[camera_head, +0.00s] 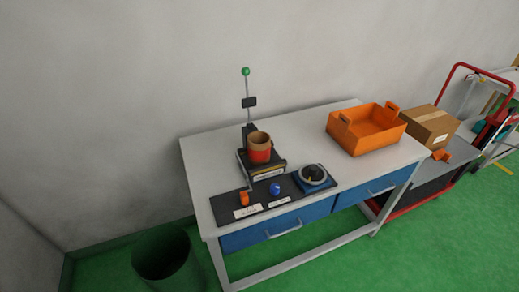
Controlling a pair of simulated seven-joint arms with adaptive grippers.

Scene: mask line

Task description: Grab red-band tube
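A short, wide tube (260,151) with a tan upper part and a red band stands upright on a small black stand (262,172) near the middle of the table. Its top is open. A thin upright rod with a green ball (245,71) on top rises behind the stand. Neither of my grippers shows in the head view, and nothing is seen touching the tube.
A black mat (232,206) at the table's front holds a small orange piece (244,198), a blue knob (275,189) and a round dark device (314,174). An orange crate (366,139) stands right. A green bin (163,257) stands on the floor. The left tabletop is clear.

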